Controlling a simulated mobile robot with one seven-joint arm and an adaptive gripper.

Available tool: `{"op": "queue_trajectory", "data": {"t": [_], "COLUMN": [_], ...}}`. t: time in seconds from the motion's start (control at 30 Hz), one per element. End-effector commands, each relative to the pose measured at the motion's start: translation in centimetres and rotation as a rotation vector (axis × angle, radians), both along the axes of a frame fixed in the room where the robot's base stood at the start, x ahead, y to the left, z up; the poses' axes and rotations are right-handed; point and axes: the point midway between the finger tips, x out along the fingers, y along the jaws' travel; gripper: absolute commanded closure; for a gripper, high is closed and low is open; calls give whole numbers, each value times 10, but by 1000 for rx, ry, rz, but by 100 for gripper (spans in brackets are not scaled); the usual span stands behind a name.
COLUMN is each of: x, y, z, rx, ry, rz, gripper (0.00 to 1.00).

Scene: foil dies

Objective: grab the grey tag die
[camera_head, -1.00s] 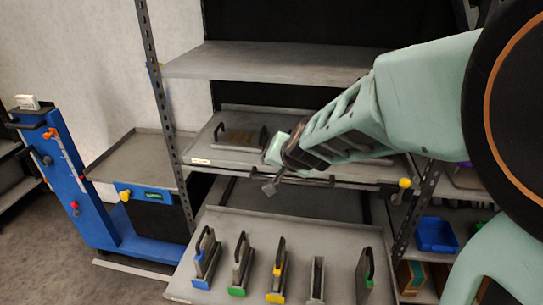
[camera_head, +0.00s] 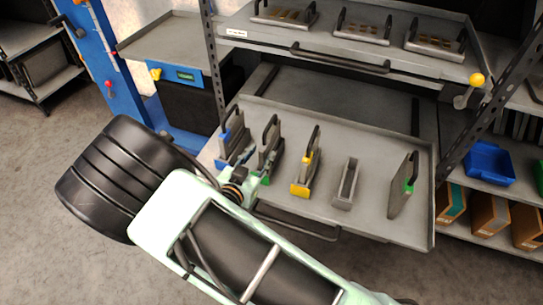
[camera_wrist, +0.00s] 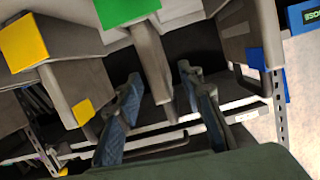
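No die with a grey tag is clearly seen. A plain grey open-topped holder (camera_head: 345,186) stands on the pulled-out tray (camera_head: 385,225), with no handle showing above it. Left of it stand handled dies with a yellow tag (camera_head: 307,165), a green tag (camera_head: 268,150) and a blue tag (camera_head: 233,140). A tilted die with a green mark (camera_head: 403,187) stands at the right. My gripper (camera_wrist: 160,88) is open at the green-tag die, also seen in the wrist view (camera_wrist: 150,55). Its handle end shows between the fingertips; contact is not clear.
The upper shelf holds flat handled dies with brownish plates (camera_head: 285,13). Rack uprights flank the tray, with a yellow knob (camera_head: 477,79) at the right. A blue bin (camera_head: 488,163) and binders are farther right. A blue cart (camera_head: 150,108) stands at the left.

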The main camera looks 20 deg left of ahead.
Motion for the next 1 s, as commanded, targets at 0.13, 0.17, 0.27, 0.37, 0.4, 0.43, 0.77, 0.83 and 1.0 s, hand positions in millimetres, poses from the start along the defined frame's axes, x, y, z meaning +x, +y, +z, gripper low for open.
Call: {"op": "queue_trajectory", "data": {"t": [0.13,0.17,0.27,0.37,0.4,0.43,0.77,0.83,1.0], "x": [-19,-22,-30,-30,-26,-22,21,25,49], "y": [2,3,3,2,2,1,-2,-2,-4], "z": [-22,-23,-23,-22,-22,-22,-21,-21,-19], "rx": [-61,-69,-85,-92,-92,-93,-92,-92,-91], "ry": [-142,-163,-221,-249,-253,-253,-249,-251,-251], "rz": [10,12,15,15,14,13,14,15,14], "gripper": [65,65,65,65,65,65,65,65,65]}}
